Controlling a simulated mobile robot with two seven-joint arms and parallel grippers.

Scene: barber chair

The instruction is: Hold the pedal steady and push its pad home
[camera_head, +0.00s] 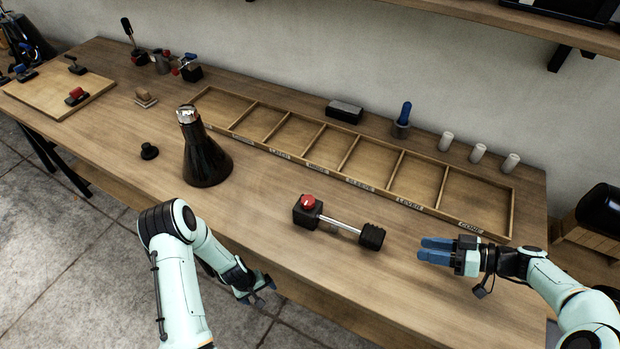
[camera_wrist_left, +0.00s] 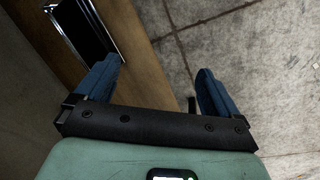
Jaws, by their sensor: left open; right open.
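The pedal lies on the bench in the head view, with a black block (camera_head: 306,216) topped by a red knob, and a shiny metal rod (camera_head: 340,227) running right. A black ribbed pad (camera_head: 372,236) sits at the rod's right end; whether it is fully seated I cannot tell. My right gripper (camera_head: 436,250) is open and empty, to the right of the pad and apart from it, fingers pointing left. My left gripper (camera_head: 260,291) is open and empty beyond the bench's front edge, below and left of the block. Its two blue fingers (camera_wrist_left: 158,88) show apart in the left wrist view.
A long divided wooden tray (camera_head: 345,152) with labels lies behind the pedal. White cylinders (camera_head: 478,152) stand behind the tray. The bench between cone and block is clear.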

